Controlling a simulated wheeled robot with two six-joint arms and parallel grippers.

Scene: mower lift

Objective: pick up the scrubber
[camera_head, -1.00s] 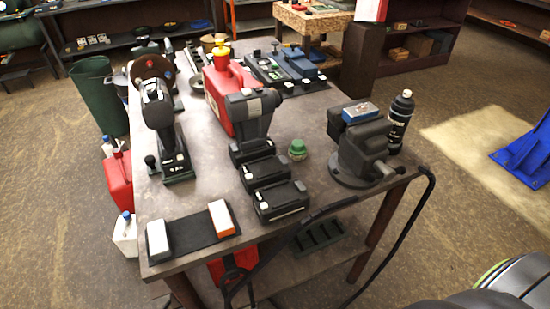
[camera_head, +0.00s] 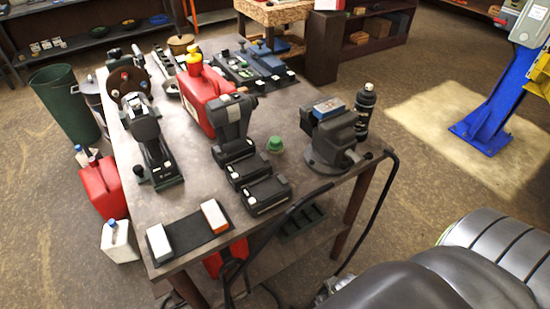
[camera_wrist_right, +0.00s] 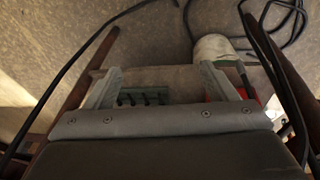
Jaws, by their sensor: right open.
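A small green round piece (camera_head: 275,144), which looks like the scrubber, sits on the workbench (camera_head: 290,170) between the black battery packs and the vise. It is apart from both. My right arm comes in at the lower right of the head view, well short of the green piece. My right gripper (camera_wrist_right: 157,86) shows in the right wrist view with its two grey fingers wide apart and nothing between them. The green piece cannot be made out in that view. My left gripper is in neither view.
A vise (camera_head: 330,140) and a black spray can (camera_head: 365,110) stand right of the green piece. Battery packs (camera_head: 266,194), a drill (camera_head: 233,117) and a red can (camera_head: 203,95) stand left. A black cable (camera_head: 390,190) hangs over the bench edge.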

